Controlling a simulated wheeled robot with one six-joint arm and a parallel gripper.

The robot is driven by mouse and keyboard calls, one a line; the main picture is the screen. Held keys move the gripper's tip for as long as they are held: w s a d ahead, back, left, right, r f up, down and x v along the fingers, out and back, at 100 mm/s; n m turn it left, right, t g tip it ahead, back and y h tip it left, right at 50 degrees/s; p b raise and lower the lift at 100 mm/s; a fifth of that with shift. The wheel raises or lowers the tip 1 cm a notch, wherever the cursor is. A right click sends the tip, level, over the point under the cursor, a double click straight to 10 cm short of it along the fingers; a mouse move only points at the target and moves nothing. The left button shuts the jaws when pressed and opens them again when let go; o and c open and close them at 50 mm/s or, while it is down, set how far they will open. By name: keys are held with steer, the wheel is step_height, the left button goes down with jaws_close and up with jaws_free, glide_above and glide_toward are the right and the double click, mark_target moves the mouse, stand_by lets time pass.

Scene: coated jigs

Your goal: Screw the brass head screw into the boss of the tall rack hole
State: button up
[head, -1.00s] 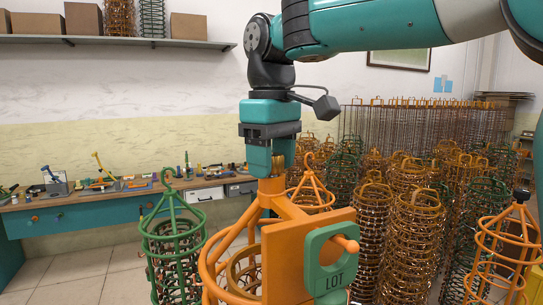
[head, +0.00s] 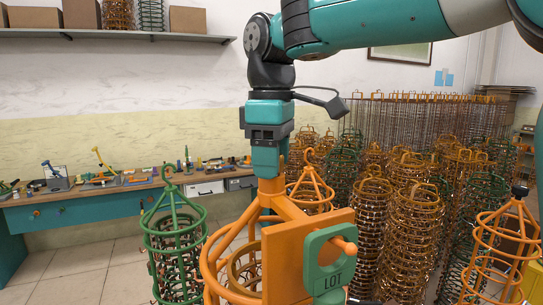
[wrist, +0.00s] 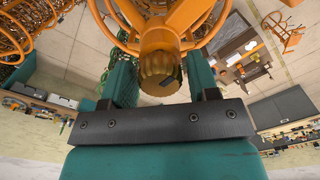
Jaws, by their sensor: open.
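The tall orange rack (head: 212,262) stands in front, its sloping bars rising to an upright round boss (head: 270,187). My gripper (head: 267,174) points straight down over the boss. In the wrist view its two teal fingers (wrist: 160,78) stand apart, one on each side of the brass-coloured round head of the screw (wrist: 158,62), which has a dark notch near its edge. The head lies in line with the boss. I cannot tell how deep the screw sits, as the fingers hide it in the head view.
An orange plate (head: 290,257) with a green LOT tag (head: 329,262) fronts the rack. A green rack (head: 174,240) stands left, another orange rack (head: 505,250) right. Wire racks crowd behind. A bench with tools (head: 85,205) runs along the left wall.

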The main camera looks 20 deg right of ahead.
steer(key=shift+n, duration=0.9)
steer(key=shift+p, duration=0.35)
steer(key=shift+r+n, duration=0.1)
steer(key=shift+n, duration=0.8)
